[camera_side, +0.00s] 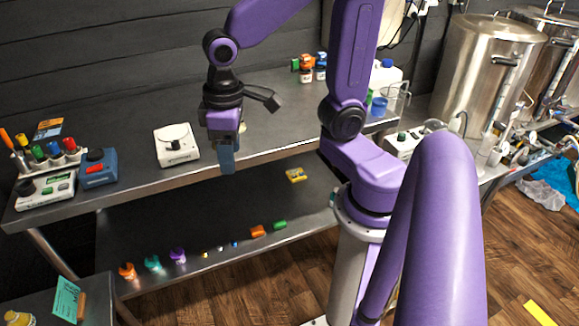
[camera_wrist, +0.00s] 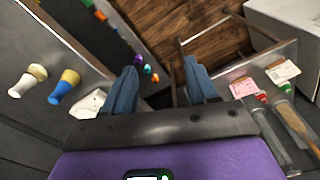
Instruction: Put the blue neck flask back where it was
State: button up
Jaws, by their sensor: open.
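In the wrist view, a small piece with a blue upper part and a yellowish end, which looks like the blue neck flask (camera_wrist: 66,82), is on the steel worktop at the left. A similar cream and white piece (camera_wrist: 34,74) is beside it. My gripper (camera_wrist: 162,88) is open, with nothing between its fingers; both pieces lie outside them, to the left. In the side view, my gripper (camera_side: 228,163) hangs over the front edge of the upper worktop (camera_side: 290,140). It hides what is behind it, except a small cream bit (camera_side: 243,127); the blue piece cannot be made out there.
A white scale (camera_side: 177,146), a blue device (camera_side: 97,168) and a marker rack (camera_side: 47,155) stand left on the worktop. Small bottles (camera_side: 306,68) stand at the back. The lower shelf holds orange, teal and purple flasks (camera_side: 152,263) and small blocks (camera_side: 258,231).

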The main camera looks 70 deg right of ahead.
jog(key=s+f+n, duration=0.1)
jog(key=s+n, duration=0.7)
jog(key=s, duration=0.4)
jog(key=shift+d+f, duration=0.3)
jog(key=shift+d, duration=0.05)
dwell(0.4)
